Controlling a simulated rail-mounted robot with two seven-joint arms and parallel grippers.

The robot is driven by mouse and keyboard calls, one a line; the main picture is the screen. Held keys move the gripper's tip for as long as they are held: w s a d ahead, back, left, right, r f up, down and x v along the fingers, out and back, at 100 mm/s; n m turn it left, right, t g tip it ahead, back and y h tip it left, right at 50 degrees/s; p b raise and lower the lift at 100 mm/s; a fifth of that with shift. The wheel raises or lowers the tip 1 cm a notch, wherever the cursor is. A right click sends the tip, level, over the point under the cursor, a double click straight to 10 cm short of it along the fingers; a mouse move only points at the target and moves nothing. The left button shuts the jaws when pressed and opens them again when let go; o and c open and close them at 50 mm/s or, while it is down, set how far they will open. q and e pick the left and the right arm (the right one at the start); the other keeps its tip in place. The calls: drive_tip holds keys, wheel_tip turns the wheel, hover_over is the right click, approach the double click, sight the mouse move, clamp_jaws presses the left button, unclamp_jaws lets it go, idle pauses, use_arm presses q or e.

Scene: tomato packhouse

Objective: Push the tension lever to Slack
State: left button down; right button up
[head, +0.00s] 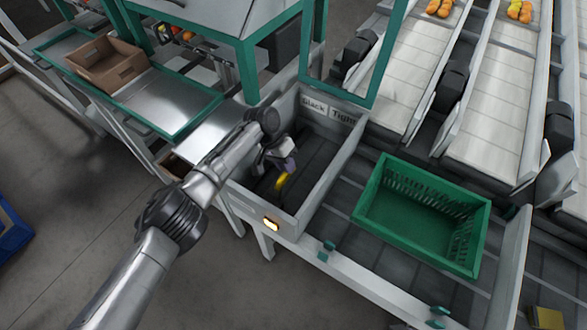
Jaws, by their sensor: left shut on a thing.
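My left arm reaches in from the lower left, and its gripper (288,166) is down inside a grey walled bay. The yellow tension lever (282,182) shows just below the gripper's fingers, and the gripper is shut on it. The fingers and wrist hide part of the lever, so its exact angle is hard to tell. On the bay's back wall a "Slack" label (313,104) is at the left and a "Tight" label (343,117) at the right. My right gripper is not in view.
An empty green crate (368,205) stands on the conveyor to the right. A green frame post (247,70) rises behind my arm. A cardboard box (105,62) sits at the upper left.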

use_arm(q)
drive_tip(key=shift+w+a+f+b, duration=0.1)
drive_tip(key=shift+w+a+b, duration=0.2)
drive_tip(key=shift+a, duration=0.45)
drive_tip(key=shift+w+a+f+b, duration=0.1)
drive_tip(key=shift+w+a+b, duration=0.2)
drive_tip(key=shift+a, duration=0.4)
drive_tip(key=c, duration=1.1)
unclamp_jaws()
drive_tip(key=shift+w, duration=0.1)
drive_tip(key=shift+c, duration=0.2)
drive_tip(key=shift+r, duration=0.1)
drive_tip(key=shift+p+v, duration=2.05)
drive_tip(key=shift+v, duration=4.8)
drive_tip(key=shift+d, duration=0.1)
